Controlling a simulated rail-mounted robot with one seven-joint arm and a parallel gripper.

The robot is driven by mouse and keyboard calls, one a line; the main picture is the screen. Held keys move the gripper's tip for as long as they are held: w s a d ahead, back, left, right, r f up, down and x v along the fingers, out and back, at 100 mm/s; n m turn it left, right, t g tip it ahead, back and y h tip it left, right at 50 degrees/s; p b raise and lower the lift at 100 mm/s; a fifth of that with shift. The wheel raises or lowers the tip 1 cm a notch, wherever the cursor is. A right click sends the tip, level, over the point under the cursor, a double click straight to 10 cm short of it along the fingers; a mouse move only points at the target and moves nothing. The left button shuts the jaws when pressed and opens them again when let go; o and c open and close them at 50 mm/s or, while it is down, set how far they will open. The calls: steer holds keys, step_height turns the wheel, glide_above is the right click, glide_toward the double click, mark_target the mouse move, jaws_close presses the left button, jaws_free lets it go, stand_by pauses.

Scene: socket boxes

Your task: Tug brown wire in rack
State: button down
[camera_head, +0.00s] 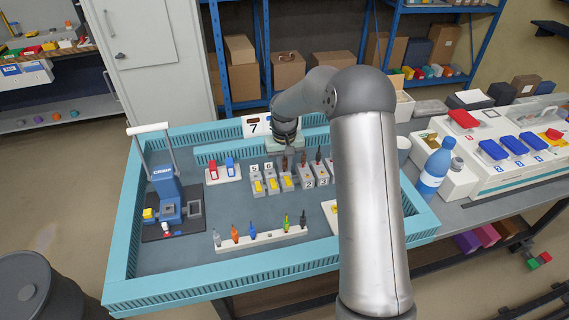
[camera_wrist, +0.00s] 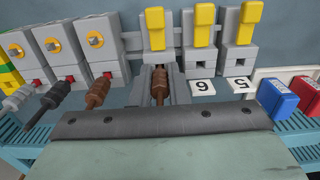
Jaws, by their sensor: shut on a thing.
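In the wrist view my gripper (camera_wrist: 161,85) is shut on a brown wire (camera_wrist: 160,88), a ridged brown plug with one finger on each side. The wire stands at the front of a grey socket box with a yellow lever (camera_wrist: 157,27); how deep its tip sits is hidden. A second brown wire (camera_wrist: 97,92) sticks out of the neighbouring grey box with an orange screw (camera_wrist: 95,40). In the head view the row of socket boxes (camera_head: 272,184) stands mid-tray, and my arm hides part of it.
Grey and dark wires (camera_wrist: 45,105) stick out of boxes to the left. Two yellow-lever boxes, with plates 6 (camera_wrist: 202,86) and 5 (camera_wrist: 238,83), stand to the right. A holder of coloured plugs (camera_head: 262,239) and a blue crimp tool (camera_head: 168,190) are in the teal-walled tray.

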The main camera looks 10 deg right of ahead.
stand_by(0.9)
steer(key=c, duration=0.9)
jaws_free()
steer(key=shift+r+p, duration=1.95)
steer(key=shift+r, duration=1.75)
